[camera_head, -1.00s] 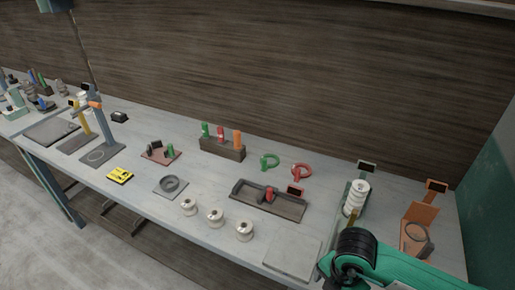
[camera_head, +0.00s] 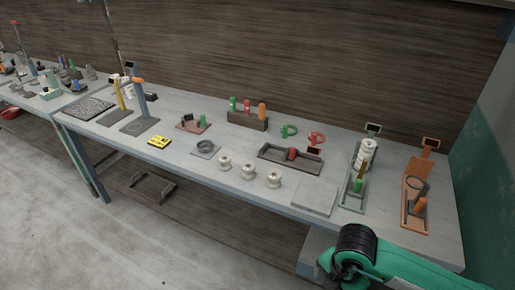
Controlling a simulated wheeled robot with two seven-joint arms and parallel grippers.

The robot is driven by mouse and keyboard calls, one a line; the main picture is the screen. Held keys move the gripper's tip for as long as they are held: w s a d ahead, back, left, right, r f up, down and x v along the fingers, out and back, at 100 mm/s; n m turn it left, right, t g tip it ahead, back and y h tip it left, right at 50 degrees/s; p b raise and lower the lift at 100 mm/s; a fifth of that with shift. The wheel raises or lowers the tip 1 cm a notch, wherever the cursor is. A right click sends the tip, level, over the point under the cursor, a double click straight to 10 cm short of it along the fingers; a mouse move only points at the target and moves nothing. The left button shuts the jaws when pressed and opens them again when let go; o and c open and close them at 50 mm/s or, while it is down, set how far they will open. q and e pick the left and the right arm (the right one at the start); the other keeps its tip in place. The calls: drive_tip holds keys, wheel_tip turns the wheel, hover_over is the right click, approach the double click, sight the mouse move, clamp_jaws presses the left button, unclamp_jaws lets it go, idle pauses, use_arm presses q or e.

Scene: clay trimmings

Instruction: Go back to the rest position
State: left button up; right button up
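My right arm (camera_head: 375,262), green with a black joint, comes in at the lower right corner, in front of the bench's front edge. Its gripper is out of the frame. My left arm and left gripper do not show. The long grey workbench (camera_head: 180,165) runs from the left to the right side. Nothing on it is touched by any visible part of me.
White spools (camera_head: 248,171) stand near the front edge, beside a flat pale plate (camera_head: 315,197). A dark tray (camera_head: 290,160), a green stand (camera_head: 356,185) and an orange stand (camera_head: 415,200) lie to the right. The floor (camera_head: 60,230) at lower left is clear.

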drive_tip(key=w+a+f+m+g+y, duration=0.1)
drive_tip(key=w+a+f+y, duration=0.25)
drive_tip(key=a+y, duration=0.35)
drive_tip(key=w+a+f+m+y, duration=0.1)
drive_tip(key=w+a+f+y, duration=0.1)
drive_tip(key=a+f+y, duration=0.4)
drive_tip(key=w+d+f+m+t, duration=0.4)
drive_tip(key=w+f+m+t, duration=0.35)
drive_tip(key=f+t, duration=0.2)
drive_tip(key=s+d+f+m+t+h, duration=0.35)
drive_tip(key=d+f+m, duration=0.3)
drive_tip(key=f, duration=0.45)
drive_tip(key=s+d+f+m+g+h, duration=0.2)
drive_tip(key=s+d+f+h, duration=0.25)
drive_tip(key=s+f, duration=0.4)
drive_tip(key=s+d+f+m+g+h, duration=0.25)
drive_tip(key=s+d+f, duration=0.25)
drive_tip(key=s+f, duration=0.3)
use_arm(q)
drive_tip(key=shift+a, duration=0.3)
use_arm(e)
drive_tip(key=s+f+m+g+h, duration=0.1)
drive_tip(key=s+f+g, duration=0.2)
drive_tip(key=s, duration=0.8)
drive_tip(key=s+f+m+g+h, duration=0.1)
drive_tip(key=s+f+g, duration=0.2)
drive_tip(key=s, duration=0.9)
wheel_tip(320, 180, down, 3)
drive_tip(key=shift+d, duration=0.45)
